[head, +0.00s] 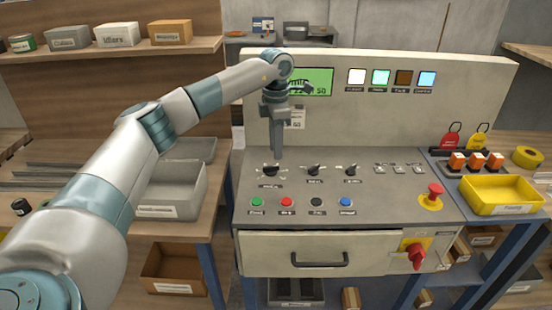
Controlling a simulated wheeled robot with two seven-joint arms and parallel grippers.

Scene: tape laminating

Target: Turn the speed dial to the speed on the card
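My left gripper (277,154) points down in front of the machine's upright panel, with its fingertips just above the leftmost black dial (270,170). A gap to the dial is hard to judge. The fingers look close together, but whether they are shut is unclear. A middle dial (314,169) and a right dial (351,169) sit in the same row. Their labels are too small to read, so I cannot tell which is the speed dial. A small white card (297,118) on the panel is partly hidden by my gripper. My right gripper is out of view.
A green display (318,82) is partly covered by my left arm. Several coloured push buttons line the console front, including a red one (287,202). A red emergency knob (435,190) stands at the right. A grey bin (172,188) and yellow tray (500,194) flank the console.

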